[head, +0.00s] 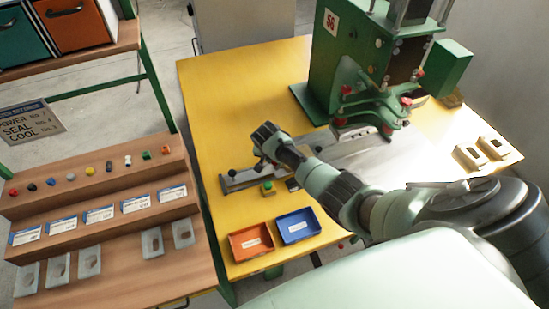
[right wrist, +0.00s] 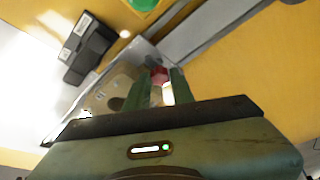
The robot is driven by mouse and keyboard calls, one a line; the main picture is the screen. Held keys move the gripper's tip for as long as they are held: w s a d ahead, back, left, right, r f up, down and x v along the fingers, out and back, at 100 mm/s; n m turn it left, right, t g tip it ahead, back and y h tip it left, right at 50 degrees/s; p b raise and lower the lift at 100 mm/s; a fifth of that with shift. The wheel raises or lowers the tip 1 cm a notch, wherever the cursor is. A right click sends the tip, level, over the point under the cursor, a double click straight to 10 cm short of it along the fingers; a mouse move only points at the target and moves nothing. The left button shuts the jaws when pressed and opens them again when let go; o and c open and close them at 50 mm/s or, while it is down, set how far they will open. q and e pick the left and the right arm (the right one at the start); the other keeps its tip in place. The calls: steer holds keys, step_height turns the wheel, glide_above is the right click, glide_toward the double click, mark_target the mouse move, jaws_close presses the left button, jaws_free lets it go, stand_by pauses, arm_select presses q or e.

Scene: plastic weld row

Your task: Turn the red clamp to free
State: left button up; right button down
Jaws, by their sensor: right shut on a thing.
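The red clamp (right wrist: 158,74) shows in the right wrist view as a red knob between the two green fingers of my right gripper (right wrist: 160,90). The gripper is shut on it. Its turned position cannot be read. In the head view my right arm reaches in from the right, and its dark wrist hides the clamp and the fingertips. The clamp is at the left part of a grey metal rail fixture (head: 240,178) on the yellow table (head: 215,100). My left gripper is not in view.
A green press (head: 340,75) stands at the back of the table. An orange tray (head: 232,251) and a blue tray (head: 284,239) lie at the front edge. A wooden stepped rack (head: 110,185) stands left.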

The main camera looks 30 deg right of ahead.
steer(key=c, duration=1.5)
jaws_free()
steer(key=shift+s+a+r, duration=0.1)
steer(key=shift+a+r, duration=0.05)
steer(key=shift+r, duration=0.35)
steer(key=v, duration=0.6)
steer(key=shift+r, duration=0.3)
steer(key=shift+s+a, duration=0.15)
